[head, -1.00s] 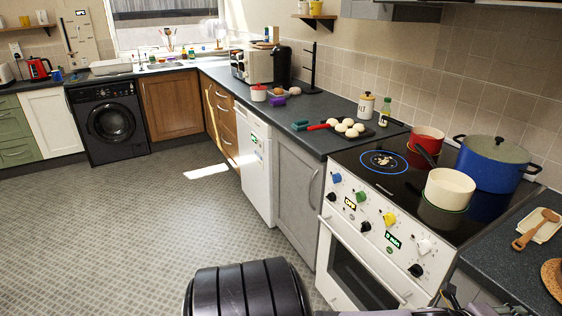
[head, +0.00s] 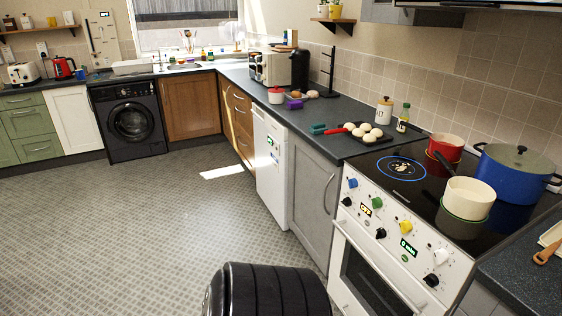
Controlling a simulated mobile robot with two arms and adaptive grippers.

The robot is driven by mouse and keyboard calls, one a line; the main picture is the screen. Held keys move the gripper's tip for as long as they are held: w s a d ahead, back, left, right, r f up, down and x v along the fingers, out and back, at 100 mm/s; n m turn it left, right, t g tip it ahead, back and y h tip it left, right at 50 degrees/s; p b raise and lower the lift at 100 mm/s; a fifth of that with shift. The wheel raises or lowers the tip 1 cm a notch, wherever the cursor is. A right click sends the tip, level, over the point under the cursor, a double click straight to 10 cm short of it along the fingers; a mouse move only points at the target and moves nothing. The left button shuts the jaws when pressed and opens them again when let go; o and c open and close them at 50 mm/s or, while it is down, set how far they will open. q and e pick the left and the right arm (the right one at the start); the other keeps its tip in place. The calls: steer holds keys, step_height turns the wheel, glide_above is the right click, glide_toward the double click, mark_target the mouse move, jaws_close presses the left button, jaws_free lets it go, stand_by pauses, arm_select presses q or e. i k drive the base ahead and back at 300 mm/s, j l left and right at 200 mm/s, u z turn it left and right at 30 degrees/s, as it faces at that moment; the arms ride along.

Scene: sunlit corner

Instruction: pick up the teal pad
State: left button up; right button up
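The teal pad (head: 317,129) is a small teal item on the dark countertop, at the left end of the red handle (head: 336,130) of a dark pan (head: 386,139). It lies near the counter's front edge, left of the stove. It is too small to make out its shape well. Neither of my grippers is in view.
The pan holds several pale round items. A white canister (head: 384,111) and a green bottle (head: 403,118) stand behind it. A purple item (head: 295,104) lies farther back. On the stove are red (head: 446,147), cream (head: 468,198) and blue (head: 514,174) pots.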

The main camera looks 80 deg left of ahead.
mark_target(316, 129)
steer(key=u, duration=2.4)
steer(key=z, duration=0.5)
steer(key=i+j+z, duration=0.35)
steer(key=j+z, duration=0.15)
steer(key=i+j+z, duration=0.15)
steer(key=j+z, duration=0.15)
steer(key=i+j+z, duration=0.1)
steer(key=j+z, duration=0.15)
steer(key=j, duration=0.2)
